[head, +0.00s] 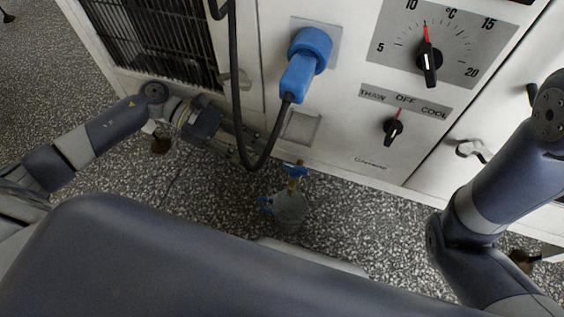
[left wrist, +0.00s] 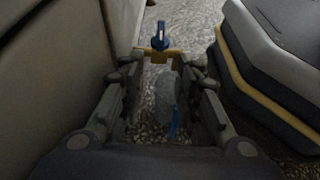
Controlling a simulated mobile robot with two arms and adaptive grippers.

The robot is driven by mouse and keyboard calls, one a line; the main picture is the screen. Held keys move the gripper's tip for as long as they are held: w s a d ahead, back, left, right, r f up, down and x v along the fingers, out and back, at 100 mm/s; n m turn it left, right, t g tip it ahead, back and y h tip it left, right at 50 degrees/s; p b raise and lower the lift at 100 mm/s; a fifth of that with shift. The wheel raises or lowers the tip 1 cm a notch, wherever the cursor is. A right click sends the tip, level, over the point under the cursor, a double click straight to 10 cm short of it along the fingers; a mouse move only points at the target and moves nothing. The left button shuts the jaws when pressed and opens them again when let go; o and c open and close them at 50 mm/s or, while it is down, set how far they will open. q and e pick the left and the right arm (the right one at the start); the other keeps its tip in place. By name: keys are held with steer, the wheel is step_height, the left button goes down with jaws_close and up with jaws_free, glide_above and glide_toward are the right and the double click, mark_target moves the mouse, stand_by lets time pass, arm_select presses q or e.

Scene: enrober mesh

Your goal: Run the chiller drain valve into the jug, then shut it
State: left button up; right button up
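The drain valve, with a brass body (head: 292,184) and a blue handle (head: 294,168), sticks out low at the front of the white chiller (head: 340,130). In the left wrist view the blue handle (left wrist: 160,36) stands up above the brass body (left wrist: 157,55), beyond my fingertips. The grey jug (head: 290,209), with a blue grip at its left, stands on the floor under the valve; it also shows in the left wrist view (left wrist: 166,88). My left gripper (head: 242,146) is open and empty, left of the valve, partly behind a black cable. My right gripper is out of view. I see no water stream.
The black cable (head: 236,90) hangs in a loop from a blue plug (head: 304,62), down in front of my left gripper. The chiller front carries two black knobs (head: 428,62) (head: 393,131) and a dark grille (head: 160,40). Speckled floor (head: 350,210) lies open right of the jug.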

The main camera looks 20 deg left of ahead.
mark_target(287, 165)
arm_select(q)
steer(key=d+b, duration=0.1)
steer(key=d, duration=0.2)
steer(key=d+b, duration=0.1)
steer(key=d, duration=0.3)
steer(key=shift+s+f+b, duration=0.1)
steer(key=shift+f+b, duration=0.1)
steer(key=shift+b, duration=0.15)
steer(key=shift+d+b, duration=0.3)
steer(key=shift+b, duration=0.1)
jaws_close()
